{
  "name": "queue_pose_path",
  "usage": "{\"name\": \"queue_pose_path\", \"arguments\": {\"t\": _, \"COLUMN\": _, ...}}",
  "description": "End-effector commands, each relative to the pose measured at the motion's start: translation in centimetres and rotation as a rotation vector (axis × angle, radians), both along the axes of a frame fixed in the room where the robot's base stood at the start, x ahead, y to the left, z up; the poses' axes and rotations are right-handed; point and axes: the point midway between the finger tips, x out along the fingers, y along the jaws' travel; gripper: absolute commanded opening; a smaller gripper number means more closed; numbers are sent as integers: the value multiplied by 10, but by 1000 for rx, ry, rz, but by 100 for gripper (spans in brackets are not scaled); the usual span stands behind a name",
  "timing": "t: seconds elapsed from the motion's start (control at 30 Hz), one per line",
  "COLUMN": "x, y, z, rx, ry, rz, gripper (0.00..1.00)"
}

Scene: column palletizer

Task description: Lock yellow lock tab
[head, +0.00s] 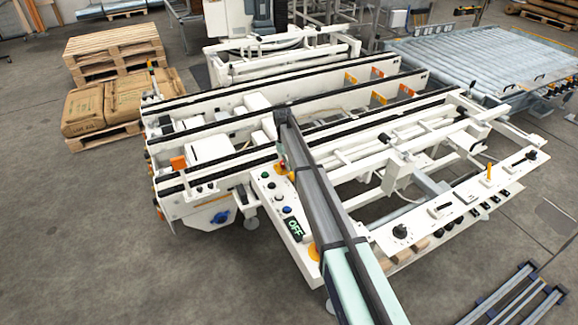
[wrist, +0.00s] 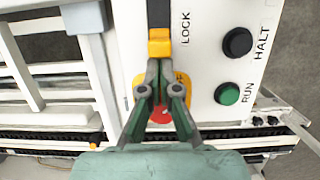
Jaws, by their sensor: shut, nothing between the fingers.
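In the wrist view the yellow lock tab (wrist: 159,43) sits at the lower end of a black slot (wrist: 158,12) on a white panel, beside the word LOCK. My gripper (wrist: 160,64) is shut and empty. Its fingertips are right at the tab's lower edge in the picture; I cannot tell whether they touch it. In the head view my arm reaches over the control panel (head: 270,186) and largely hides the gripper and the tab there.
A black HALT button (wrist: 237,42) and a green RUN button (wrist: 227,94) are right of the slot. A red part (wrist: 160,116) with a yellow surround lies behind my fingers. The panel's display (head: 296,230) reads OFF. White conveyor rails (head: 225,120) stand beyond the panel.

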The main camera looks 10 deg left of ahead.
Motion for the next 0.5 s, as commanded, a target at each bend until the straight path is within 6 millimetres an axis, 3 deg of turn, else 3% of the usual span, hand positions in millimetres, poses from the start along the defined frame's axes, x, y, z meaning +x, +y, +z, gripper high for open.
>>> {"name": "queue_pose_path", "arguments": {"t": 0.3, "x": -30, "y": -19, "z": 0, "rx": 0, "ry": 0, "rz": 0, "gripper": 0}}
{"name": "queue_pose_path", "arguments": {"t": 0.5, "x": -30, "y": -19, "z": 0, "rx": -2, "ry": 3, "rz": 0, "gripper": 0}}
